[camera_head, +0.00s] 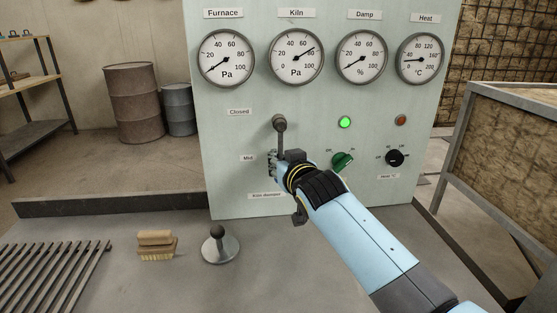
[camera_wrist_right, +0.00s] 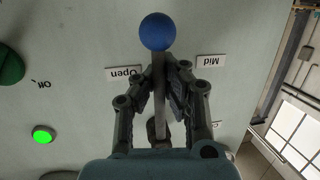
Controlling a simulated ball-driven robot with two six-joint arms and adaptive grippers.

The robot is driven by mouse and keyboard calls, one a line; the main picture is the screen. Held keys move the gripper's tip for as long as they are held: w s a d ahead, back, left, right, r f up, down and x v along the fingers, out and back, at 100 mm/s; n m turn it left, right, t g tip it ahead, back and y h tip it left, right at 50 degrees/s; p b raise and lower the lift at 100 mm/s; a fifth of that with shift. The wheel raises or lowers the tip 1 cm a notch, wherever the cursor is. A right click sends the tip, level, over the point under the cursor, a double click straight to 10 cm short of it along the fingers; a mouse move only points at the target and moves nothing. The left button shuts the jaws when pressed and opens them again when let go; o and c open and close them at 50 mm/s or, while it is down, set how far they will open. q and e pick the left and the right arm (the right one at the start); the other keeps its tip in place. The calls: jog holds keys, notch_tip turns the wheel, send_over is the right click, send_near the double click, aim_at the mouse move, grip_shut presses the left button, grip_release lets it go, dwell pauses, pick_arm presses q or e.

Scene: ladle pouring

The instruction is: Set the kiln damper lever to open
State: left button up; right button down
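The kiln damper lever has a grey pivot (camera_head: 279,123) on the pale panel (camera_head: 225,130); its arm runs down behind my right gripper (camera_head: 280,165). In the right wrist view the lever's blue ball knob (camera_wrist_right: 157,31) sticks out beyond the fingertips, pointing between the Open label (camera_wrist_right: 123,73) and the Mid label (camera_wrist_right: 211,62). My right gripper (camera_wrist_right: 163,80) is closed in around the lever's shaft, one finger on each side. The Closed label (camera_head: 239,112) is at the upper left of the lever. In the head view the Open label is hidden. My left gripper is not in view.
A green lamp (camera_head: 345,122) glows right of the lever, above a green knob (camera_head: 343,161); a black knob (camera_head: 395,158) is farther right. Gauges line the panel top. A brush (camera_head: 156,247), a round-based stand (camera_head: 220,247) and a metal grate (camera_head: 50,272) are on the bench.

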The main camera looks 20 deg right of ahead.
jog(key=shift+s+f, duration=0.1)
jog(key=shift+f, duration=0.1)
jog(key=c, duration=1.5)
grip_release()
jog(key=shift+s+d+r, duration=0.15)
jog(key=shift+s+r, duration=0.05)
jog(key=shift+o, duration=0.6)
jog(key=shift+w, duration=0.15)
jog(key=v, duration=1.2)
